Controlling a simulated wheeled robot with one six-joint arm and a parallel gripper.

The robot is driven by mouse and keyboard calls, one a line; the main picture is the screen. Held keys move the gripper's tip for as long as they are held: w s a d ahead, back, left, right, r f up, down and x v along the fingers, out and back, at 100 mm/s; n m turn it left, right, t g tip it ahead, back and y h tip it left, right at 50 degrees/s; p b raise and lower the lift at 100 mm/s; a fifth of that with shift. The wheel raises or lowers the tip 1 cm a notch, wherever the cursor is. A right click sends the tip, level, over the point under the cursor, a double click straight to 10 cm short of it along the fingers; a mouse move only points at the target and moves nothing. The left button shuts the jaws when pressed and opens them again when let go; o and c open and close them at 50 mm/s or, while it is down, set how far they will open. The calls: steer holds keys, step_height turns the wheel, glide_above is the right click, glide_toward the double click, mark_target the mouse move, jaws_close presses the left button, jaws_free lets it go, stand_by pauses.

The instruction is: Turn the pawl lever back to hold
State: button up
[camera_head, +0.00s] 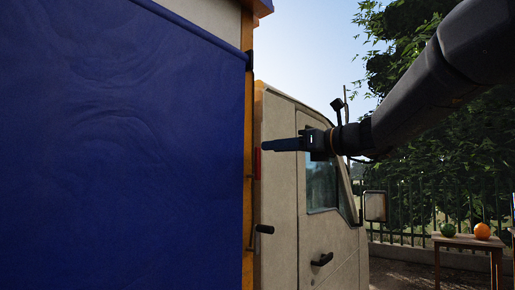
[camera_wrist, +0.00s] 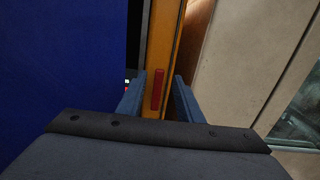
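The red lever (camera_head: 257,163), which I take to be the pawl lever, stands about upright on the orange post (camera_head: 248,120) at the edge of the blue tarp (camera_head: 120,150). My gripper (camera_head: 264,145) comes in from the right, with its fingertips at the lever's upper end in the head view. In the wrist view my gripper (camera_wrist: 159,78) is open, one blue finger on each side of the red lever (camera_wrist: 157,90). The lever lies in line with the gap. I see no finger touching it, and how deep it sits between the fingers is unclear.
A black crank handle (camera_head: 265,229) sticks out below the lever. The pale truck cab (camera_head: 285,185) with its door and mirror (camera_head: 375,206) is close under my arm. A table (camera_head: 468,241) with a melon (camera_head: 448,230) and an orange (camera_head: 482,231) stands far right.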

mark_target(258, 149)
steer(key=p+x, duration=0.2)
steer(key=x, duration=0.5)
steer(key=shift+a+f, duration=0.1)
jaws_close()
